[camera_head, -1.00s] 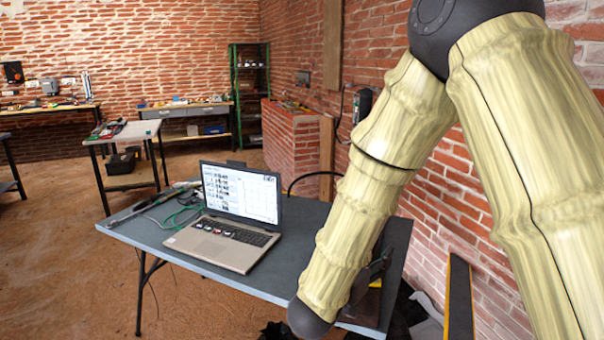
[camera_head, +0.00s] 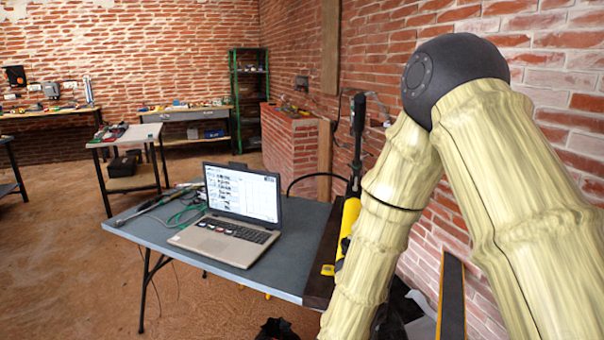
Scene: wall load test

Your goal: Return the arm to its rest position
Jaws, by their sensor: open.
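My arm shows at the right of the head camera view, in pale ribbed covers with a dark round elbow joint at the top. One section runs down to the lower right, the other down to the bottom edge beside the table. My gripper is not in view; the arm's far end lies out of the picture below.
A grey table (camera_head: 150,234) carries an open laptop (camera_head: 235,215) and tools with green cables (camera_head: 185,212). A yellow and black tool (camera_head: 347,228) stands at its right end, close to my arm. A brick wall (camera_head: 565,150) rises at right.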

